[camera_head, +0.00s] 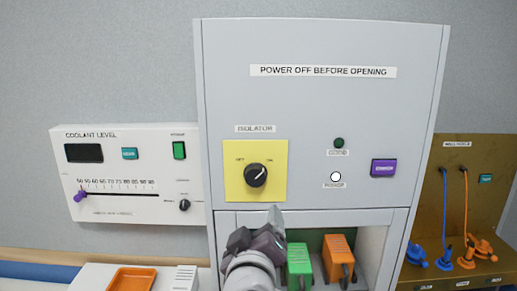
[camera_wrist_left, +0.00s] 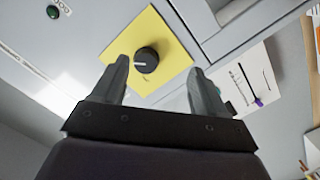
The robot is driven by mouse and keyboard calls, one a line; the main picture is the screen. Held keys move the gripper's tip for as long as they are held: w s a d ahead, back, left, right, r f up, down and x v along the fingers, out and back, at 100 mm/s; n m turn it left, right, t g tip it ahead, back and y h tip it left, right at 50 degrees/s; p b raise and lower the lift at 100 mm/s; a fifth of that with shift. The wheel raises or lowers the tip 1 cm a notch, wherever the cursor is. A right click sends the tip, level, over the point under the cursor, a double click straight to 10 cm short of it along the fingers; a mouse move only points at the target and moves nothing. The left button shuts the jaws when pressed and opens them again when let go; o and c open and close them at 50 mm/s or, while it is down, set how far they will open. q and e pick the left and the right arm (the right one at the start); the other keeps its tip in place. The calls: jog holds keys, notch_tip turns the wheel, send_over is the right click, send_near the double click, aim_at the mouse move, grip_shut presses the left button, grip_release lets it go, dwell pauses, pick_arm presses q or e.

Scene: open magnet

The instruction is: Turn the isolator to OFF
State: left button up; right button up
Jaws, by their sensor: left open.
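The isolator (camera_head: 256,175) is a round black knob on a yellow plate (camera_head: 236,192) on the grey cabinet front. OFF is printed at its upper left and ON at its upper right. Its white pointer line is tilted to the upper right, toward ON. My left gripper (camera_head: 262,226) is just below the yellow plate in the head view. In the left wrist view the knob (camera_wrist_left: 147,59) lies beyond and between the open, empty fingers (camera_wrist_left: 160,82), apart from them. My right gripper is not in view.
Below the isolator, an open bay holds a green block (camera_head: 299,262) and an orange block (camera_head: 338,256). A purple button (camera_head: 383,168) and a white lamp (camera_head: 336,177) are to the right. A coolant panel (camera_head: 122,205) stands left; a brown panel (camera_head: 484,190) with cables stands right.

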pick_arm(q)
jog(key=n+y, duration=0.1)
jog(key=n, duration=0.1)
send_near(256, 180)
jog(key=shift+t, duration=0.4)
jog(key=w+p, duration=0.1)
jog(key=w, duration=0.1)
jog(key=w+p, duration=0.2)
jog(key=w, duration=0.1)
jog(key=w+p, duration=0.1)
jog(key=w, duration=0.1)
jog(key=shift+w+d+f+p, duration=0.15)
jog(key=shift+w+d+p, duration=0.1)
jog(key=shift+w+p, duration=0.1)
jog(key=shift+w, duration=0.25)
jog(key=shift+a, duration=0.15)
jog(key=shift+w, duration=0.15)
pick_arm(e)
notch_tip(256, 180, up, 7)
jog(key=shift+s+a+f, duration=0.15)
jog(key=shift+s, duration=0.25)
pick_arm(q)
jog(key=shift+w+f, duration=0.1)
jog(key=c, duration=1.1)
jog(key=shift+o, duration=0.2)
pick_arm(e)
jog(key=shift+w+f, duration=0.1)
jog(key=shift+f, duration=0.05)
